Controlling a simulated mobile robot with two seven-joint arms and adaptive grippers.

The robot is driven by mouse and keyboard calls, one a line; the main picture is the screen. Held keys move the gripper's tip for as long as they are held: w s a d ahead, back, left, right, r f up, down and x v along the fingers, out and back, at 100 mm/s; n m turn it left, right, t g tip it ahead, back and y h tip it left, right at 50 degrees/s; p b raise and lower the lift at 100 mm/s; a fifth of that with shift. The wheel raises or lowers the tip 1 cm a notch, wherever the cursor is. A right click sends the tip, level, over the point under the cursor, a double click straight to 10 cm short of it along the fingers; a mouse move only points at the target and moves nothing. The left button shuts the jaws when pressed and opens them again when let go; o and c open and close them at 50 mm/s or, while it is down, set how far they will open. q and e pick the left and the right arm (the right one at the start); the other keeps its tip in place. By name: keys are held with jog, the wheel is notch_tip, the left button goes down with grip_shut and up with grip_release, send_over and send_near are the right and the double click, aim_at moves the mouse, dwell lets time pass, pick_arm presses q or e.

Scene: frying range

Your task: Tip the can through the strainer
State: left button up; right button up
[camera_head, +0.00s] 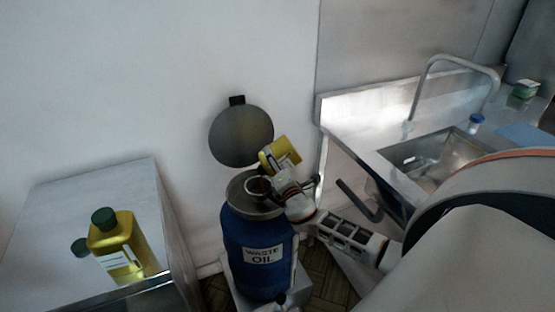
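A yellow can (285,151) with a pale label is tilted above the mouth of a blue drum (240,238) labelled "WASTE OIL". My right gripper (284,176) reaches in from the right, just below the can, and appears shut on it; its fingers partly hide the can's lower part. A round, dark-centred strainer (257,187) sits in the drum's grey top, just below and left of the can. I cannot make out any stream of oil. My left gripper is not in view.
A round grey lid (241,136) stands upright behind the drum, near the wall. A yellow bottle with a green cap (117,242) stands on a metal cabinet (60,225) at left. A steel sink (430,158) with a tap (455,59) is at right.

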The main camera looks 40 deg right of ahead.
jog(key=shift+w+a+r+n+p, duration=0.1)
jog(key=shift+a+r+n+p, duration=0.15)
jog(key=shift+r+n+p, duration=0.3)
jog(key=shift+w+a+n, duration=0.1)
jog(key=shift+a+n, duration=0.1)
jog(key=shift+n, duration=0.25)
jog(key=shift+w+a+r+n, duration=0.15)
jog(key=shift+a+n, duration=0.15)
jog(key=shift+n, duration=0.4)
jog(key=shift+w+a+r+n, duration=0.1)
jog(key=shift+a+r+n, duration=0.1)
jog(key=shift+a+n, duration=0.45)
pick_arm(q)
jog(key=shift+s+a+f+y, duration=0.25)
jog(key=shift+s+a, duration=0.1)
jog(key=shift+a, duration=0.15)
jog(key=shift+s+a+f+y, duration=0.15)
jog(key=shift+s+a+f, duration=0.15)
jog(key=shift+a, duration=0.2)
pick_arm(e)
jog(key=shift+w+a+r+n, duration=0.15)
jog(key=shift+a+n, duration=0.05)
jog(key=shift+n, duration=0.65)
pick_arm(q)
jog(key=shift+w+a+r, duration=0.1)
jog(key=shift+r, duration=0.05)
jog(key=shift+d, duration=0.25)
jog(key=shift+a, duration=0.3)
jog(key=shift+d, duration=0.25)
